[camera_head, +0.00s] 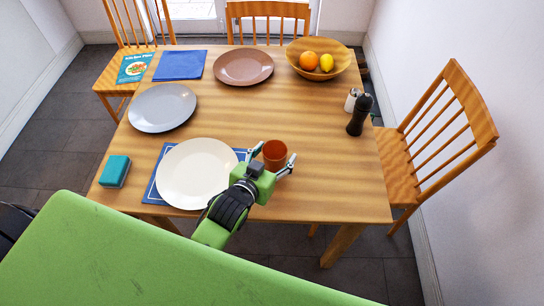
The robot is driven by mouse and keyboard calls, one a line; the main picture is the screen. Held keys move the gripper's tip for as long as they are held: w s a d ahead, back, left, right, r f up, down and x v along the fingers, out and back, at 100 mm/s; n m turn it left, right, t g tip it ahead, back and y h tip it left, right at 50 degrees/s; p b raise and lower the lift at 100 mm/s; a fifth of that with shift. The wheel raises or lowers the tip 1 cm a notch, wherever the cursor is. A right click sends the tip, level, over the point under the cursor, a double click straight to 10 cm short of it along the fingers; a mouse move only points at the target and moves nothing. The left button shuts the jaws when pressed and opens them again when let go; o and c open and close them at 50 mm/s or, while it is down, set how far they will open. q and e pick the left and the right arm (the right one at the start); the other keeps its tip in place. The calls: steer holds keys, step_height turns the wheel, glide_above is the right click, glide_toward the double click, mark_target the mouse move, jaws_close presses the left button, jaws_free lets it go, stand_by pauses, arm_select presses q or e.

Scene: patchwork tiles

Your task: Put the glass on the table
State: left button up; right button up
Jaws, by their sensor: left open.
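An orange-brown cup (275,155), the only glass-like thing I see, appears upright at the near side of the wooden table (310,185), right of a cream plate. My left gripper (272,159) is open, with one finger on each side of the cup. I cannot tell whether the fingers touch it, or whether the cup's hidden base rests on the tabletop. My right gripper is not in view.
The cream plate (196,174) lies on a blue placemat (152,192), with a teal sponge (115,171) to the left. Grey (162,107) and brown (243,66) plates, a fruit bowl (343,72) and a dark pepper mill (359,115) stand farther back. The table's middle is clear.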

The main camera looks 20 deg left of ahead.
arm_select(q)
steer(key=v, duration=1.2)
steer(key=shift+b, duration=0.3)
steer(key=shift+r, duration=0.1)
